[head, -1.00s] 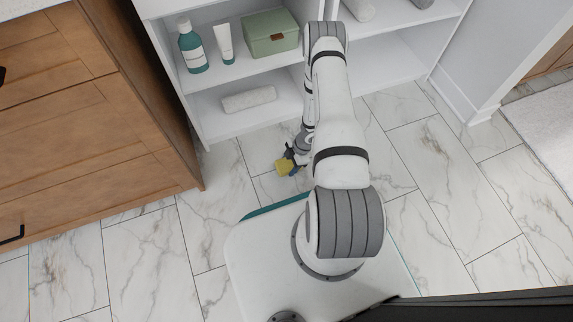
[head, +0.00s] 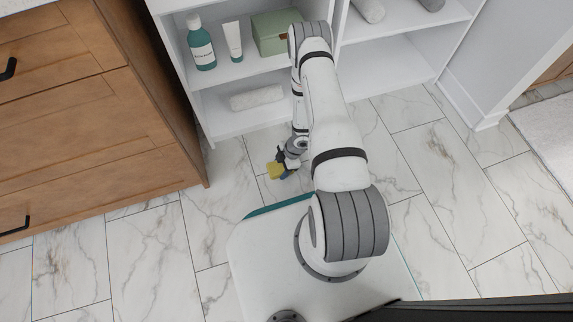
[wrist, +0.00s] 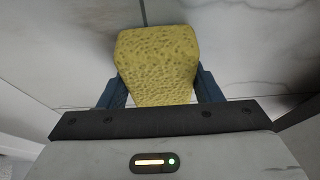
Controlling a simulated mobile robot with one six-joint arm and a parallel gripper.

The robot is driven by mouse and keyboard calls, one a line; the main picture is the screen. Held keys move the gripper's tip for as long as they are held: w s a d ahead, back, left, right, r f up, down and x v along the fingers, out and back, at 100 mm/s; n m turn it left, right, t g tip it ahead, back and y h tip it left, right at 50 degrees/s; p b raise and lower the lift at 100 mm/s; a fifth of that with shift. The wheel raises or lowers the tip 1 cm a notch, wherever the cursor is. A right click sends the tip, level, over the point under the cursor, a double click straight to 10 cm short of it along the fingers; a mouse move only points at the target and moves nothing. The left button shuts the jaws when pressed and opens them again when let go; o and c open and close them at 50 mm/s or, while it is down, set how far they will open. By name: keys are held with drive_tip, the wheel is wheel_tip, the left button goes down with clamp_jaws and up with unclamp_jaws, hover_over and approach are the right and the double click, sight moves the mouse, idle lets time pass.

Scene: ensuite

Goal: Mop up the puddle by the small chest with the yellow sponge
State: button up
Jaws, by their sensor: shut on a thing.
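The yellow sponge (head: 276,170) is held in my gripper (head: 284,166), low over the marble tile floor in front of the white shelf unit. In the wrist view the sponge (wrist: 157,62) fills the space between the two dark blue fingers of my gripper (wrist: 157,85), which are shut on its sides. I cannot tell whether the sponge touches the floor. I cannot make out a puddle in either view. A wooden chest of drawers (head: 90,130) stands at the left; I cannot tell if it is the small chest.
The white shelf unit (head: 225,118) holds a teal bottle (head: 201,45), a white tube (head: 234,41), a green box (head: 272,33) and a rolled towel (head: 257,97). A pale rug (head: 545,125) lies at the right. The tile floor (head: 150,250) between chest and my base is clear.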

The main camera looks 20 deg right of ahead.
sight(275, 169)
drive_tip(key=shift+s+a+f, duration=0.3)
drive_tip(key=shift+a, duration=0.2)
drive_tip(key=shift+w+d+r+p, duration=0.1)
drive_tip(key=shift+r+p, duration=1.05)
drive_tip(key=shift+r, duration=0.4)
drive_tip(key=shift+w+d+r+p, duration=0.1)
drive_tip(key=shift+r+p, duration=1)
drive_tip(key=shift+r, duration=0.45)
drive_tip(key=shift+r+p, duration=1.2)
drive_tip(key=shift+r, duration=0.4)
drive_tip(key=shift+f, duration=0.1)
drive_tip(key=shift+s, duration=0.1)
